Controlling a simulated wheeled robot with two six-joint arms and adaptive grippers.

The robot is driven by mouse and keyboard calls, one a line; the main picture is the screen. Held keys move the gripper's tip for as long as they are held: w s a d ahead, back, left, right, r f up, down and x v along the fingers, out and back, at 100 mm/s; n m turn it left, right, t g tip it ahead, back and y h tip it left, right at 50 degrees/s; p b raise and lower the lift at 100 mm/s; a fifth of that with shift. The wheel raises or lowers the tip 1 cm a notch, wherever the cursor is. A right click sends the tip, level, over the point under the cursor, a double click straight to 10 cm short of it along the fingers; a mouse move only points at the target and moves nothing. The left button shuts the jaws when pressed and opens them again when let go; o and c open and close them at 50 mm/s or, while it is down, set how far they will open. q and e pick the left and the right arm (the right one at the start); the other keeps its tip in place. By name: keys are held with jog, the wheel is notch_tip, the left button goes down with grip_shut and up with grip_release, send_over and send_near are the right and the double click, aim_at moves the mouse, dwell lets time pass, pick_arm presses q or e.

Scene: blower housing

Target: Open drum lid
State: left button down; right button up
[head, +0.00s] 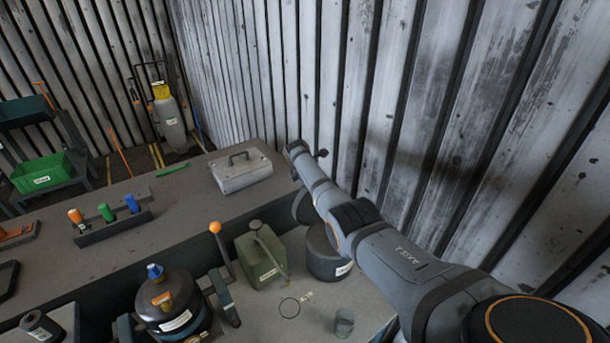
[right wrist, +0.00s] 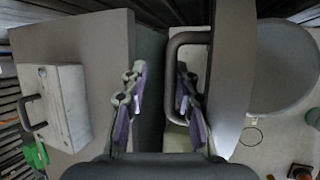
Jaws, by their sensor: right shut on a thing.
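The dark grey drum (head: 327,263) with a white label stands on the bench, partly hidden behind my right arm. Its round top (right wrist: 285,65) shows at the right of the right wrist view. The grey lid (right wrist: 232,80) appears nearly edge-on there, tilted up beside the drum top. In the head view part of the lid (head: 303,208) shows behind my arm. Its dark loop handle (right wrist: 174,80) is at my right gripper (right wrist: 160,108), which is shut on it. In the head view the arm hides the fingers. My left gripper is in neither view.
A green jerry can (head: 260,258) stands close left of the drum. A glass (head: 344,322) and a ring mark (head: 289,307) are in front. A white box (head: 241,171) sits on the raised shelf behind. A corrugated wall (head: 400,100) is close behind my arm.

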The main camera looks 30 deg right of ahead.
jog(key=v, duration=1.2)
